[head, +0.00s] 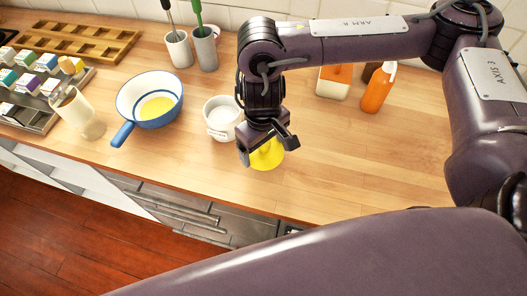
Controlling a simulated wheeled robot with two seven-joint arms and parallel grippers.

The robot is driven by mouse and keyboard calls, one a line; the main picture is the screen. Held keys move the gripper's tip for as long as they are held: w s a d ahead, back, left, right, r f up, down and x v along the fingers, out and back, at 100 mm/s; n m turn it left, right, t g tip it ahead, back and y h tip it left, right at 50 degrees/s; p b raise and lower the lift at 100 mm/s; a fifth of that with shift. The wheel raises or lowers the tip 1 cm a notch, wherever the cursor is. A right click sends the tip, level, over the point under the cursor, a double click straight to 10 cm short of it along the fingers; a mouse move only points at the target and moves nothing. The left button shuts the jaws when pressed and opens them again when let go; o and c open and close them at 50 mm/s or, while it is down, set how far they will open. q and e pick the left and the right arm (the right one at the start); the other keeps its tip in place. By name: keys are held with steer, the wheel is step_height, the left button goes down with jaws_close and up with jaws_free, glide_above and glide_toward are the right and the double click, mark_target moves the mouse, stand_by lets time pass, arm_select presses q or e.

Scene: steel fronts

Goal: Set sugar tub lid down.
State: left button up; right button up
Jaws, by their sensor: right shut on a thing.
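The sugar tub (222,118) is a white tub on the wooden counter with its top open and white contents showing. The sugar tub lid (267,157) is yellow and round, just right of and nearer than the tub. My right gripper (267,146) is shut on the lid from above and covers its upper part. I cannot tell whether the lid touches the counter. My left gripper is not in view.
A blue-rimmed pan (129,104) with yellow contents and a beige container (78,113) stand to the left. Utensil pots (205,50) stand behind. An orange bottle (378,88) stands behind right. The counter (350,160) is clear to the right of the lid.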

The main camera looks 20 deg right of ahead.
mark_target(263, 154)
steer(key=shift+f, duration=1.8)
steer(key=shift+b, duration=0.3)
steer(key=o, duration=1)
steer(key=shift+f, duration=0.1)
steer(key=shift+c, duration=0.2)
step_height(263, 154, up, 12)
steer(key=shift+r+p, duration=0.15)
steer(key=shift+p, duration=0.25)
steer(key=shift+s+a, duration=0.1)
steer(key=shift+a, duration=0.05)
